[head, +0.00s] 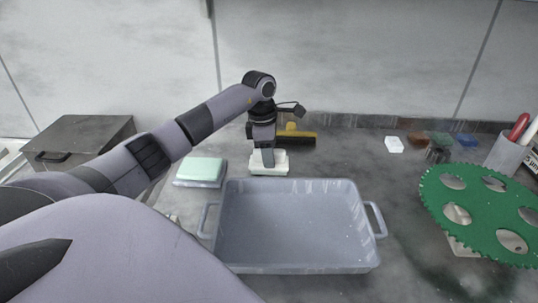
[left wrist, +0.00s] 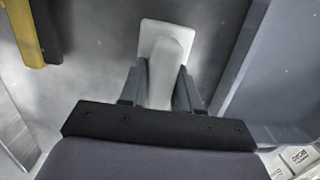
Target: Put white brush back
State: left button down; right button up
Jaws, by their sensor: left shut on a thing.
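The white brush (head: 283,163) is at the table behind the grey tray, below my left gripper in the head view. My left gripper (head: 267,153) points straight down and is shut on the brush's upright handle. In the left wrist view the pale brush (left wrist: 165,50) shows with its handle between the two dark fingers of my left gripper (left wrist: 160,88). Whether the brush's base touches the table is hard to tell. My right gripper is not in view.
A yellow and black brush (head: 297,137) lies just behind. The grey tray (head: 372,262) is close in front. A pale green block (head: 202,170) is to the left, a metal box (head: 80,135) farther left. A green toothed disc (head: 480,205) and a grey cup (head: 506,152) are right.

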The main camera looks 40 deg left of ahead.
pick_arm(q)
jog(key=c, duration=1.2)
grip_release()
jog(key=shift+f, duration=0.2)
jog(key=o, duration=0.4)
notch_tip(320, 180, up, 12)
jog(key=s+a+p, duration=0.1)
jog(key=shift+r, duration=0.2)
